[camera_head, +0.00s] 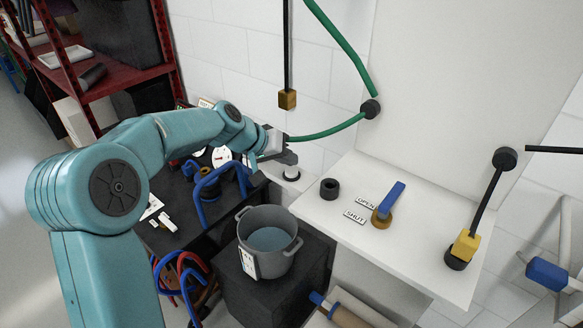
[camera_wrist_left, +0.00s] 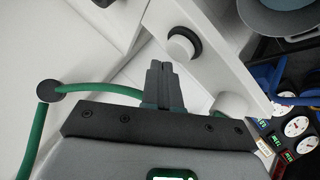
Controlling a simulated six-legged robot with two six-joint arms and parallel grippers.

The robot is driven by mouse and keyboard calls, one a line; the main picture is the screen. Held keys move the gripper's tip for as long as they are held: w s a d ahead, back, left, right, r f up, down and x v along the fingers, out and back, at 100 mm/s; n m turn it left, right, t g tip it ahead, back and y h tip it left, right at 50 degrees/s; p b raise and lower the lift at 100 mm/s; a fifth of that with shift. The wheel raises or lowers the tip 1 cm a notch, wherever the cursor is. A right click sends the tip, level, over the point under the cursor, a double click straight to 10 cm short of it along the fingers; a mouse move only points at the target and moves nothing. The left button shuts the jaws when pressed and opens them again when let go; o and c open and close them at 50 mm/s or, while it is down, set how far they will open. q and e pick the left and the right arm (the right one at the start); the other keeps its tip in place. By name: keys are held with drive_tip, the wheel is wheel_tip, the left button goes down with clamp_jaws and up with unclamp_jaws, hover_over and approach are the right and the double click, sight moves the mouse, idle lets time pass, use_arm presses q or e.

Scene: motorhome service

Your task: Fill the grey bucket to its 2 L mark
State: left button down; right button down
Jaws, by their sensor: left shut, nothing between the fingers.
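The grey bucket (camera_head: 246,229) stands upright on a black block, with water inside and a white label on its front. Its rim also shows at the top right of the left wrist view (camera_wrist_left: 258,20). I cannot read the level against a mark. My left gripper (camera_head: 292,158) is shut and empty, above and behind the bucket, close to a short white stub (camera_head: 291,174). Its closed fingers show in the left wrist view (camera_wrist_left: 163,80). A blue lever (camera_head: 393,201) on a brass base stands beside OPEN and SHUT labels on the white counter. My right gripper is out of view.
A green hose (camera_head: 340,128) passes through a black wall grommet and runs behind my left gripper. A black ring (camera_head: 329,188) and a yellow block (camera_head: 465,244) on a rod are on the counter. Gauges and blue pipes (camera_head: 205,185) crowd the dark bench left of the bucket.

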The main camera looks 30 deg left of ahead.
sight(287, 172)
use_arm(q)
drive_tip(key=shift+r, duration=0.1)
wheel_tip(287, 172, up, 5)
drive_tip(key=p, duration=0.3)
drive_tip(key=shift+p, duration=0.35)
idle(0.3)
drive_tip(key=shift+s, duration=0.1)
